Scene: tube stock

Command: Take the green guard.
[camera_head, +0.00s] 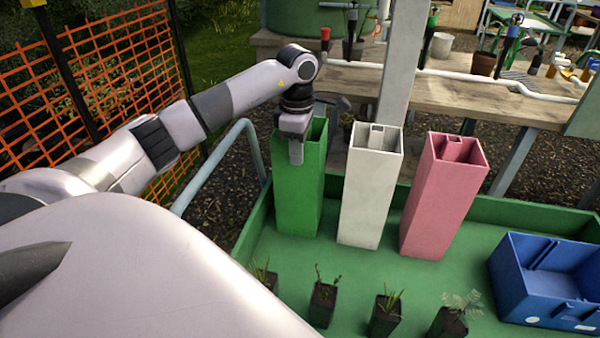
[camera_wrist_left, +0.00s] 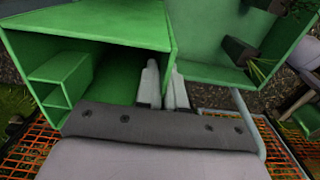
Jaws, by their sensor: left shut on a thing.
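The green guard (camera_head: 300,195) is a tall, square, open-topped tube standing upright at the back left of the green tray. My left gripper (camera_head: 296,155) is at its top rim, shut on its near wall. In the left wrist view, the two fingers (camera_wrist_left: 164,88) close on the wall of the green guard (camera_wrist_left: 110,25), one inside the opening and one outside. A narrow inner channel shows inside the guard. My right gripper is not in view.
A white guard (camera_head: 367,195) and a pink guard (camera_head: 440,205) stand to the right. Several potted seedlings (camera_head: 323,300) and a blue crate (camera_head: 540,285) occupy the green tray (camera_head: 268,268). A wooden bench (camera_head: 450,95) stands behind; orange mesh fencing (camera_head: 130,50) is at left.

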